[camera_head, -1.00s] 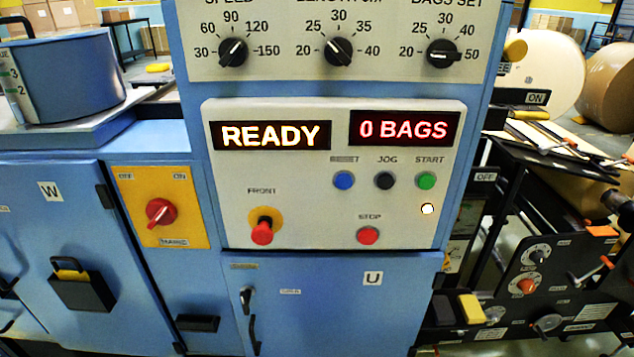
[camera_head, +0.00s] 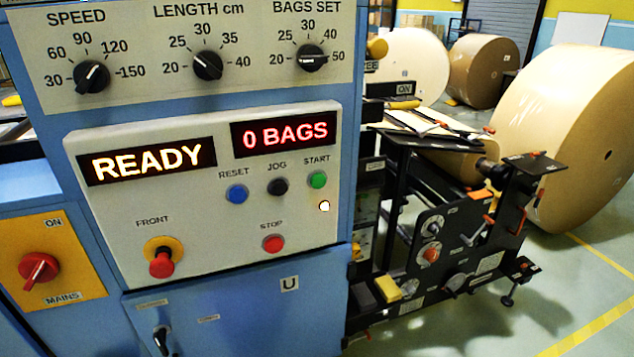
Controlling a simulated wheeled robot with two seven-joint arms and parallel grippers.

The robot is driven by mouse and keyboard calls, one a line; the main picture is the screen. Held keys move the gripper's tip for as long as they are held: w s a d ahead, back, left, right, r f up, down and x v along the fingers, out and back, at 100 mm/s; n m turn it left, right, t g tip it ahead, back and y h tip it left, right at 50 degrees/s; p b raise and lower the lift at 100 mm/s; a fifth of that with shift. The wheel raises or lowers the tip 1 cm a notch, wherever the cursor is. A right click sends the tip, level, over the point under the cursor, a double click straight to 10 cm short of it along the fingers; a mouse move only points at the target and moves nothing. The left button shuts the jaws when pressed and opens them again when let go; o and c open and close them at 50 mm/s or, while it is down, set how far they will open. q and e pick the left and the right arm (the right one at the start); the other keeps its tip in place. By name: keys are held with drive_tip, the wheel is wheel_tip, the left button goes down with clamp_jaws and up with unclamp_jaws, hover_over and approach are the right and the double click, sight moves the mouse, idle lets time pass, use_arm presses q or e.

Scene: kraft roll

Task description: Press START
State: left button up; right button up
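The green START button (camera_head: 317,180) is at the upper right of the grey control panel (camera_head: 215,215), under its START label. A lit white lamp (camera_head: 325,206) is just below it. The left display (camera_head: 148,161) reads READY and the right display (camera_head: 283,133) reads 0 BAGS. The blue RESET button (camera_head: 237,194) and black JOG button (camera_head: 278,186) are to the left of START. The red STOP button (camera_head: 273,243) is below them. Neither of my grippers shows in the head view.
The red FRONT emergency knob (camera_head: 162,262) and red MAINS switch (camera_head: 39,270) are to the left. Three dials sit above on the upper panel (camera_head: 200,40). A black machine frame (camera_head: 440,245) and large kraft rolls (camera_head: 570,130) stand to the right. Yellow-lined floor is open at lower right.

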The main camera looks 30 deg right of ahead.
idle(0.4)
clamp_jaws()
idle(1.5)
